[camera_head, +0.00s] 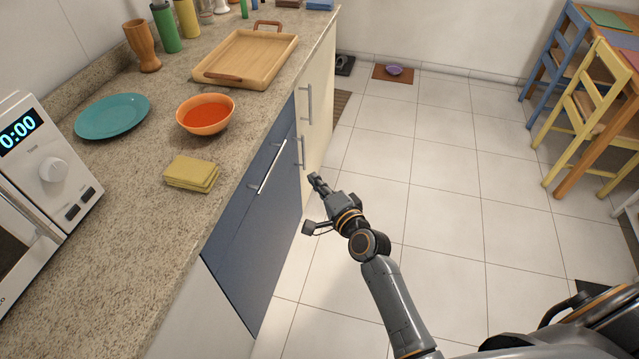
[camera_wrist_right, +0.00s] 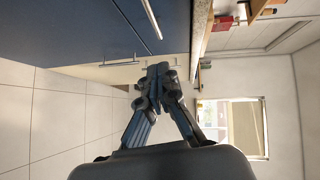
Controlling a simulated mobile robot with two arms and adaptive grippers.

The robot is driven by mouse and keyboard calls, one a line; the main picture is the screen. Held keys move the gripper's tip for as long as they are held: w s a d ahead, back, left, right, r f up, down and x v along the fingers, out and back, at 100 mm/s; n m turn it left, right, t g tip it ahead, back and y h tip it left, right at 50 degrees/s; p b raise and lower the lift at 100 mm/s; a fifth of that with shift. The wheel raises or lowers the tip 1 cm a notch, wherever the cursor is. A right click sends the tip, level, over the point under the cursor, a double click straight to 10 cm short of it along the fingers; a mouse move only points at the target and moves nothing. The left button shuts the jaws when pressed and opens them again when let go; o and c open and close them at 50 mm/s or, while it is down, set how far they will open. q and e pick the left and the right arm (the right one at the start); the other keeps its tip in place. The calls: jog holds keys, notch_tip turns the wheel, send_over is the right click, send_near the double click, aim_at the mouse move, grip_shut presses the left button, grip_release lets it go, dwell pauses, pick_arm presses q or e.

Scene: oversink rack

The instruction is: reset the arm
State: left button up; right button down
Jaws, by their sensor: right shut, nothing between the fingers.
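My right gripper (camera_head: 316,180) is in front of the blue cabinet (camera_head: 240,220), near its long metal handle (camera_head: 272,167). In the head view it is apart from the counter and hangs over the tiled floor. In the right wrist view the fingers of my right gripper (camera_wrist_right: 157,75) meet at the tips, with nothing between them. The blue cabinet doors (camera_wrist_right: 90,30) fill the upper left of that view. My left gripper does not show in either view.
The counter (camera_head: 150,230) holds a microwave (camera_head: 50,165), yellow sponges (camera_head: 191,173), an orange bowl (camera_head: 206,113), a teal plate (camera_head: 112,115) and a wooden tray (camera_head: 246,58). Chairs (camera_head: 590,110) stand at the right. The tiled floor (camera_head: 450,170) between is clear.

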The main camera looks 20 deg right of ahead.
jog(key=s+f+n+g, duration=0.3)
jog(key=s+f, duration=0.4)
jog(key=f, duration=0.4)
jog(key=s+f+n+g, duration=0.3)
jog(key=s+f, duration=0.3)
jog(key=f, duration=0.5)
jog(key=s+f+n+g, duration=0.2)
jog(key=s+f+n, duration=0.1)
jog(key=s+f, duration=0.55)
jog(key=s+d+f+n+g+h, duration=0.1)
jog(key=s+d+f+n+g, duration=0.1)
jog(key=s+f, duration=0.3)
jog(key=s+d+f+n+g+h+p, duration=0.1)
jog(key=s+f, duration=0.4)
jog(key=s, duration=0.9)
jog(key=s+d+f+n+g, duration=0.3)
jog(key=s+f+n+g, duration=0.1)
jog(key=s, duration=0.5)
jog(key=shift+s+f+n+h, duration=0.3)
jog(key=shift+f+n+h, duration=0.1)
jog(key=shift+f, duration=0.4)
